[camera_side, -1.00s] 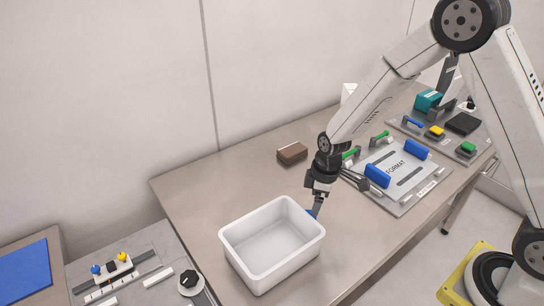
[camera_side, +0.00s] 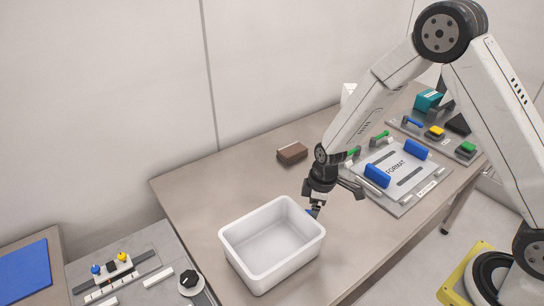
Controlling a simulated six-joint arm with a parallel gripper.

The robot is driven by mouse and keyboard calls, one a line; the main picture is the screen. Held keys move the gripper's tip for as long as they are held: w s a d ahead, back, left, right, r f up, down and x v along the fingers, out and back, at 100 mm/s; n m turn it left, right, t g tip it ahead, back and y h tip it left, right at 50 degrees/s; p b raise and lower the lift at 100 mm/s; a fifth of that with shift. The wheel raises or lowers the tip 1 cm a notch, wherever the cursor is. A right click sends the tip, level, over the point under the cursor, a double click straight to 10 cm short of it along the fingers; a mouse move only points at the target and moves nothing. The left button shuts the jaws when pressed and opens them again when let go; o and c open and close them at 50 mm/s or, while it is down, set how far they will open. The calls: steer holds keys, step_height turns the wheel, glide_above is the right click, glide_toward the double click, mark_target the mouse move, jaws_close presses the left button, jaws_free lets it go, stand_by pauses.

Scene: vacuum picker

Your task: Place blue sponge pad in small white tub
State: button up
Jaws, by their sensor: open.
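The white tub (camera_side: 272,281) stands on the table near its front edge and looks empty inside. My gripper (camera_side: 314,211) points down just behind the tub's right rear corner, outside its rim, with its jaws open. A small bit of blue, likely the blue sponge pad (camera_side: 309,212), shows beside the fingertips behind the tub's rim. Most of it is hidden by the tub and the fingers, so I cannot tell whether the fingers touch it.
A brown block (camera_side: 292,153) lies on the table behind the tub. A grey plate marked FORMAT (camera_side: 396,172) with blue and green handles is to the right. The table's left part is clear. A side bench (camera_side: 150,262) with knobs is at lower left.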

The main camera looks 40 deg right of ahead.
steer(key=shift+w+a+f, duration=0.1)
steer(key=shift+f, duration=1.1)
steer(key=shift+w+a+f, duration=0.1)
steer(key=shift+f, duration=1.1)
steer(key=shift+c, duration=0.2)
steer(key=c, duration=1)
steer(key=shift+o, duration=0.2)
steer(key=shift+r, duration=0.15)
steer(key=shift+r, duration=0.75)
steer(key=s+d+r, duration=0.1)
steer(key=s+r, duration=1)
steer(key=s, duration=0.3)
